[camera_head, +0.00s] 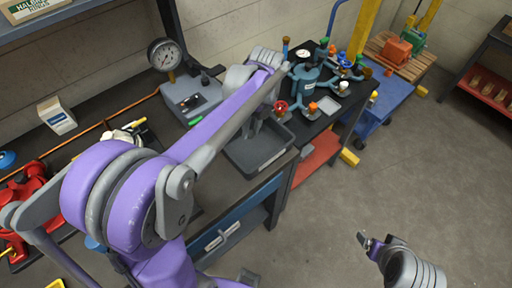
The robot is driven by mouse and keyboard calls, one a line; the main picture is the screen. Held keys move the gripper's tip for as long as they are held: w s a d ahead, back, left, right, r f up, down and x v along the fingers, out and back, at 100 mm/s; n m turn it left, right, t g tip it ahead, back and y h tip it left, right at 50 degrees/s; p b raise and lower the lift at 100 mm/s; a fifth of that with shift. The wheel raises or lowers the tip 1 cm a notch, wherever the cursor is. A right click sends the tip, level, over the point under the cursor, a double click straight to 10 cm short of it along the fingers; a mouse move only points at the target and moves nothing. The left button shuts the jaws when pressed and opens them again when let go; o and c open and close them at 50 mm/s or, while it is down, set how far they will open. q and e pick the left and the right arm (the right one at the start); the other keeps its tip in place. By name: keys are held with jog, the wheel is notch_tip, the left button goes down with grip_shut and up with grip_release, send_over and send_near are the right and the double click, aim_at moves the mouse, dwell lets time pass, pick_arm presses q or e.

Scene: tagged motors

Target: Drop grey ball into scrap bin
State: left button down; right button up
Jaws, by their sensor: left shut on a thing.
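A pressure gauge (165,54) on a grey base stands behind the bin. A teal manifold with coloured knobs (310,78) is on the black table to the right. Red parts (22,195) lie at the far left. The floor (400,165) at right is clear.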

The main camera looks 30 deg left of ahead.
pick_arm(q)
jog(key=shift+f, duration=0.55)
jog(key=c, duration=0.5)
grip_release()
jog(key=r, duration=0.3)
jog(key=w+r, duration=0.1)
jog(key=r, duration=0.3)
jog(key=d+r, duration=0.1)
jog(key=r, duration=0.2)
jog(key=shift+w+d+r, duration=0.1)
jog(key=shift+w+r, duration=0.3)
